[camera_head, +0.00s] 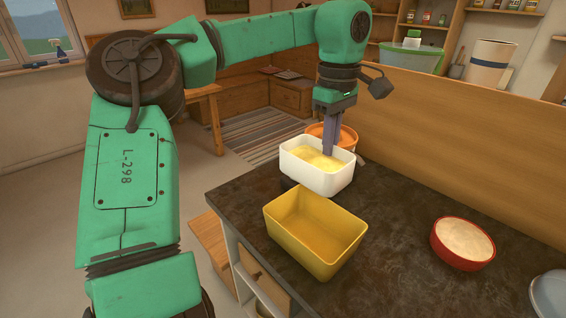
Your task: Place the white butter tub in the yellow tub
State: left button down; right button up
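The white butter tub (318,180), with pale yellow butter inside, is at the back left of the dark counter. My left gripper (330,150) comes down from above at its far right wall. Its fingers are close together and look shut on that wall, with one finger showing inside the tub; the other fingertip is hidden. A dark patch shows under the tub's left end, and I cannot tell whether the tub is clear of the counter. The open, empty yellow tub (290,236) stands just in front, near the counter's left edge. My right gripper is not in view.
An orange tub (343,134) stands right behind the white tub. A red bowl with pale contents (462,242) is on the right, and a grey rounded thing (549,293) is at the right edge. A wooden panel (450,135) closes the back. The counter's middle is clear.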

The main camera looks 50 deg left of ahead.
aim_at(335, 170)
pick_arm(q)
jog(key=shift+a, duration=0.15)
jog(key=f, duration=0.2)
jog(key=d+f, duration=0.1)
jog(key=f, duration=0.1)
jog(key=d+f, duration=0.1)
jog(key=f, duration=0.1)
jog(key=shift+d+f, duration=0.2)
jog(key=shift+f, duration=0.05)
jog(key=f, duration=0.4)
jog(key=f+p, duration=0.1)
jog(key=f, duration=0.3)
jog(key=f+p, duration=0.1)
jog(key=f, duration=0.3)
jog(key=shift+a, duration=0.3)
jog(key=shift+a+f, duration=0.15)
jog(key=shift+f, duration=0.2)
jog(key=shift+f+b, duration=0.15)
jog(key=shift+b, duration=0.15)
jog(key=c, duration=1.3)
grip_release()
jog(key=shift+c, duration=0.2)
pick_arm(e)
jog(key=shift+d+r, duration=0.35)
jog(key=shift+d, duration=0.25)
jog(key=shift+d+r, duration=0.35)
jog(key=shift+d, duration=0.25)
